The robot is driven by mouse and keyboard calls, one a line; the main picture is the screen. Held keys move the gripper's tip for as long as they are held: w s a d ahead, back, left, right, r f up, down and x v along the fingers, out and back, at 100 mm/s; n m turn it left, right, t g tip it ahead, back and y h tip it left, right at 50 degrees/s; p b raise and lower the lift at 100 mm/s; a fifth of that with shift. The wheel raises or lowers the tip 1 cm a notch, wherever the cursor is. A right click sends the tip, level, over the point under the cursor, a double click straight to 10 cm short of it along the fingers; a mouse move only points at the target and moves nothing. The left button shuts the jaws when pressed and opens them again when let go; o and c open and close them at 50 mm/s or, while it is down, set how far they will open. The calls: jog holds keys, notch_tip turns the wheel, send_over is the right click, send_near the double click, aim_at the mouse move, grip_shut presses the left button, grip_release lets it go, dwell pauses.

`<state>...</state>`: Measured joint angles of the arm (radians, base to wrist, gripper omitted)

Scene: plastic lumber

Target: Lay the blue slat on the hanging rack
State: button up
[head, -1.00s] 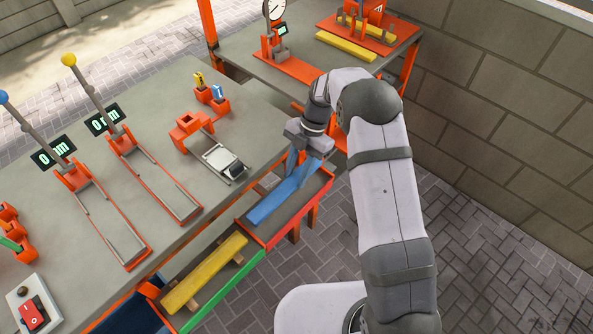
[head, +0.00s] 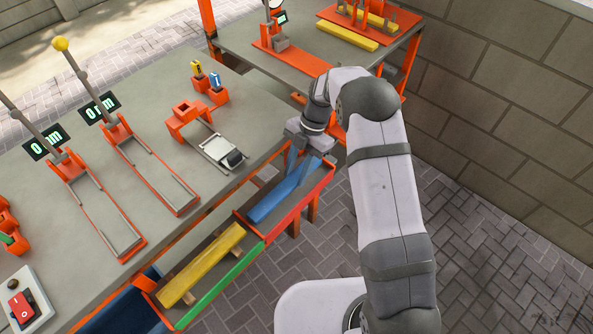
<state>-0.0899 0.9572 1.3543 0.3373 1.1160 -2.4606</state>
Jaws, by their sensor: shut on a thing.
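The blue slat (head: 272,205) lies at a slant over the red-edged tray at the front of the bench. My gripper (head: 300,168) points down at the slat's far end and is shut on it. The fingers partly cover that end, and I cannot tell whether the slat touches the tray floor. The red-edged tray (head: 290,218) hangs beside a green-edged tray (head: 218,284), which holds a yellow slat (head: 203,264) on cross supports. I cannot tell for certain which fixture is the hanging rack.
The bench (head: 150,90) carries two orange measuring slides with displays (head: 100,108), a small scale (head: 220,150) and a red switch (head: 20,305). A rear table holds an orange rack with yellow slats (head: 348,35). A block wall (head: 500,110) stands at right.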

jog(key=shift+f+b, duration=0.55)
jog(key=shift+f, duration=0.2)
jog(key=o, duration=1.3)
jog(key=shift+r, duration=0.1)
jog(key=shift+b+v, duration=0.7)
jog(key=shift+v, duration=2.9)
jog(key=shift+r, duration=0.1)
